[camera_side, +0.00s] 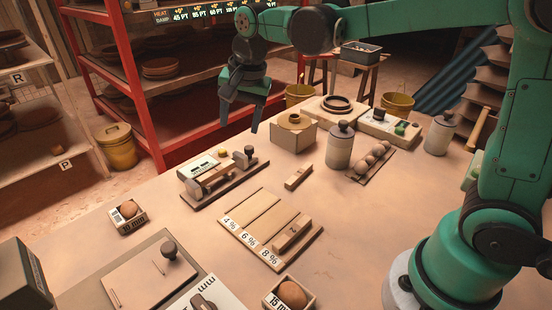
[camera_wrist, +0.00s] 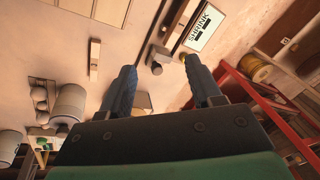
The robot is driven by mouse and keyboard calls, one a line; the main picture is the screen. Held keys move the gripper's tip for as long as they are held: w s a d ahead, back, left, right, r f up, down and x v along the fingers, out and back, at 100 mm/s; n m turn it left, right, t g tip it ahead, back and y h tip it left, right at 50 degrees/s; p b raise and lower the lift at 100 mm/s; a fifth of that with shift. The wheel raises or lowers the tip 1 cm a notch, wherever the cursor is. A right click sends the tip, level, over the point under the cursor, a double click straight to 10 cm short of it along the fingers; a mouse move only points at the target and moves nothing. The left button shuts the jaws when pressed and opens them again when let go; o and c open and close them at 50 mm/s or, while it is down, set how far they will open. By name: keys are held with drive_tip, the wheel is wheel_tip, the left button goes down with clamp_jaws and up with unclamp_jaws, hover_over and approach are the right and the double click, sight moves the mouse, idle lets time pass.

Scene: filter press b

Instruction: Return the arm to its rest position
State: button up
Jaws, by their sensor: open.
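My gripper (camera_side: 243,108) is at the upper middle of the side view, raised above the far edge of the table and pointing down. Its two dark fingers are apart with nothing between them. In the wrist view my gripper (camera_wrist: 168,88) shows both blue-grey fingers spread over the table. My green arm reaches from its base at the lower right across the top of the side view.
A press-like device (camera_side: 222,175) and a labelled wooden board (camera_side: 262,222) with a block (camera_side: 291,232) lie on the table (camera_side: 345,225). Grey canisters (camera_side: 340,146) and a box (camera_side: 293,134) stand farther back. A red shelf rack (camera_side: 140,85) stands behind, left of my gripper.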

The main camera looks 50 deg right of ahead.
drive_tip(key=s+d+f+n+t, duration=0.2)
drive_tip(key=s+n+t, duration=0.2)
drive_tip(key=s+n, duration=0.6)
drive_tip(key=shift+s+d+n, duration=0.15)
drive_tip(key=shift+s+n, duration=0.15)
drive_tip(key=shift+s, duration=0.7)
